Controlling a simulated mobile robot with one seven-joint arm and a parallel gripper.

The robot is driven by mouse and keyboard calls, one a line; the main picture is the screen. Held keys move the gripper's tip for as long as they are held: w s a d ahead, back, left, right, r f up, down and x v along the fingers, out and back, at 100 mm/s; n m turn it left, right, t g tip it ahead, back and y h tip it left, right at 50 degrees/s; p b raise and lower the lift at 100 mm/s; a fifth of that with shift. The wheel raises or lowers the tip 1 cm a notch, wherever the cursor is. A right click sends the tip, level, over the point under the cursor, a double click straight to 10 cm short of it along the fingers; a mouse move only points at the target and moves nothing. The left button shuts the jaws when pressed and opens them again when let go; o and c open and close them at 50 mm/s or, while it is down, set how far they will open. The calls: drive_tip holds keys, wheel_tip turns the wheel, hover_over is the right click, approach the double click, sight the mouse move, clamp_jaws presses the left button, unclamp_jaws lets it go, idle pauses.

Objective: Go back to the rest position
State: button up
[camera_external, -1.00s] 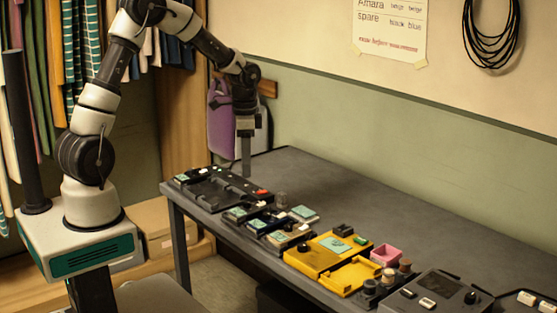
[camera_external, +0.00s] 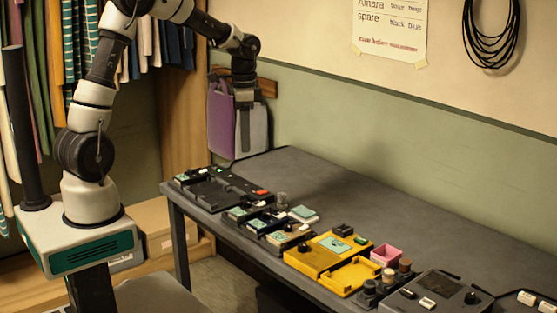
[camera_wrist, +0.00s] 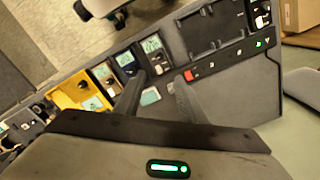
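My gripper (camera_external: 244,147) hangs in the air above the far left end of the grey table, fingers pointing down, clear of everything on it. In the wrist view my gripper (camera_wrist: 164,80) has its two dark fingers apart, with nothing held between them. A small box with a teal face (camera_external: 303,214) lies on the table. In the wrist view this teal-faced box (camera_wrist: 150,96) shows below, in the gap between the fingers. A black tray (camera_external: 213,193) with a red button lies at the table's left end.
Along the table's front edge stand small devices with teal displays (camera_external: 280,237), a yellow case (camera_external: 312,260), a pink box (camera_external: 386,255) and a dark grey unit (camera_external: 440,294). The table's back half (camera_external: 370,205) is bare. A purple bag (camera_external: 221,120) hangs on the wall behind my gripper.

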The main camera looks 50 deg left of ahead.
drive_tip(key=s+d+r+n+t+p, duration=0.1)
drive_tip(key=s+r+n+t+p, duration=0.4)
drive_tip(key=s+r, duration=1.5)
drive_tip(key=s+n+p, duration=0.1)
drive_tip(key=n+p, duration=0.1)
drive_tip(key=p, duration=0.1)
drive_tip(key=shift+s+d+r+t, duration=0.25)
drive_tip(key=shift+s+d+t, duration=0.05)
drive_tip(key=shift+s+d, duration=0.1)
drive_tip(key=shift+f, duration=0.1)
wheel_tip(320, 180, down, 12)
drive_tip(key=b, duration=1.1)
drive_tip(key=shift+b, duration=0.35)
